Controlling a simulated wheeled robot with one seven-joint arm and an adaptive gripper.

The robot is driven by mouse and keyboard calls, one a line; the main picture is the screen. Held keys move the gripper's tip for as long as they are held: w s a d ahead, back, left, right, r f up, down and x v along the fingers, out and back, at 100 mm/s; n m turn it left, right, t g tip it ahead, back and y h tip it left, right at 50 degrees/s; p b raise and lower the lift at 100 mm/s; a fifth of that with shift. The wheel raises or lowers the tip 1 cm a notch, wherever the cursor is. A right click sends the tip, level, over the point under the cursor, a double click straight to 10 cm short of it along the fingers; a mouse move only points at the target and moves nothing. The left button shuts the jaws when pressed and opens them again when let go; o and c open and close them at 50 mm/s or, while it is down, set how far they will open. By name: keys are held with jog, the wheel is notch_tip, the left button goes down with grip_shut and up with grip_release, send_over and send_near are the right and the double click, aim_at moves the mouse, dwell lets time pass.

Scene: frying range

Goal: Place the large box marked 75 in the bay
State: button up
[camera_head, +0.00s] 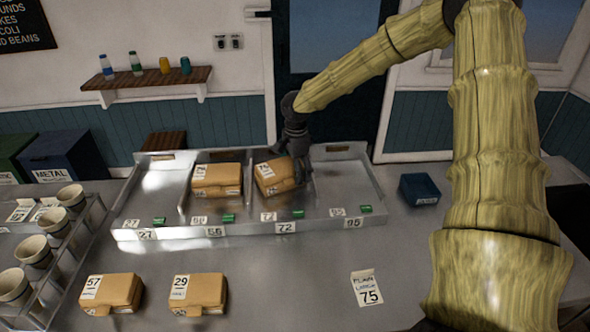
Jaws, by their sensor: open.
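A tan box (279,177) sits slightly turned in the third bay of the metal tray (160,232), behind the front label 72; its own number is too small to read surely. My gripper (297,168) is open at the right end of this box, close against it; the fingertips are partly hidden. Another tan box (217,181) lies in the second bay, above the label 56. The first bay, label 27, and the fourth bay, label 95, hold no box. A paper ticket (367,288) reading plain, large, 75 lies on the counter at the right front.
Boxes marked 57 (112,294) and 29 (198,294) lie on the counter in front. A rack with several cups (33,251) stands at left. A small blue bin (419,189) sits right of the tray. Raised dividers separate the bays.

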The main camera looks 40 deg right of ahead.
jog(key=shift+r, duration=0.15)
jog(key=r+b, duration=0.1)
jog(key=r, duration=0.3)
jog(key=r+b, duration=0.1)
jog(key=r, duration=0.3)
jog(key=r+b, duration=0.1)
jog(key=r, duration=0.3)
jog(key=shift+s, duration=0.25)
jog(key=shift+f, duration=0.15)
